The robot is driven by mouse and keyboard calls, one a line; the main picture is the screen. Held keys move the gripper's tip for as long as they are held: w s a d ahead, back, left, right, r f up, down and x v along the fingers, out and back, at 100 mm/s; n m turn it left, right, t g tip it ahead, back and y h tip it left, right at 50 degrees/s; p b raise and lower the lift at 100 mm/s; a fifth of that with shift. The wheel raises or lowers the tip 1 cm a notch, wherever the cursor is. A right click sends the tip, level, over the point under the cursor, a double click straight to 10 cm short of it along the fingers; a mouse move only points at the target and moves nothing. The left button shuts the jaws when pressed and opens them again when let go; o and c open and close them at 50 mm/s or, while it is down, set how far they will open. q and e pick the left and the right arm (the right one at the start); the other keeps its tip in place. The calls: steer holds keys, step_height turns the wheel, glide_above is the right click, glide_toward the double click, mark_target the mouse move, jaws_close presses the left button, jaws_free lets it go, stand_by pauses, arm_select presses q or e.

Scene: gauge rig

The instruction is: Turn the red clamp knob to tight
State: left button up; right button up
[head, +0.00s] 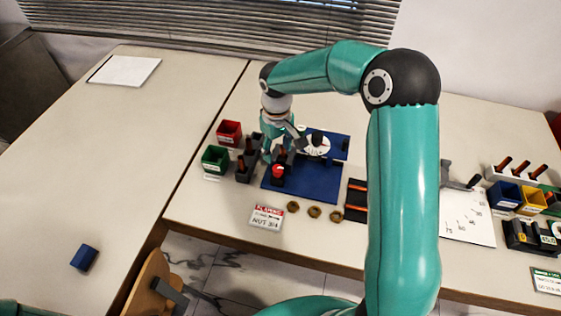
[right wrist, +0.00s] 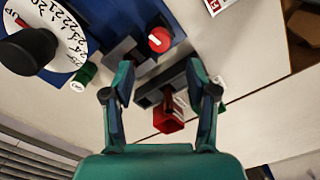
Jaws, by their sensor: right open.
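The red clamp knob (head: 278,170) sits on a dark block at the left part of the blue board (head: 318,187). In the right wrist view the round red knob (right wrist: 159,39) has a pale mark on its top. My right gripper (right wrist: 162,82) is open and empty, with its fingers apart. The knob lies beyond the fingertips in that view, not between them. In the head view my right gripper (head: 279,155) points down just above and behind the knob. My left gripper is not in view.
A white dial (head: 316,146) with a black knob stands on the board. Red (head: 229,132) and green (head: 215,158) bins and a dark holder stand left of it. Several brass nuts (head: 314,212) and a label card (head: 267,217) lie in front. The left table is mostly clear.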

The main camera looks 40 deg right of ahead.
mark_target(277, 167)
step_height(277, 167, down, 8)
steer(key=shift+r+p, duration=0.15)
steer(key=shift+p, duration=0.35)
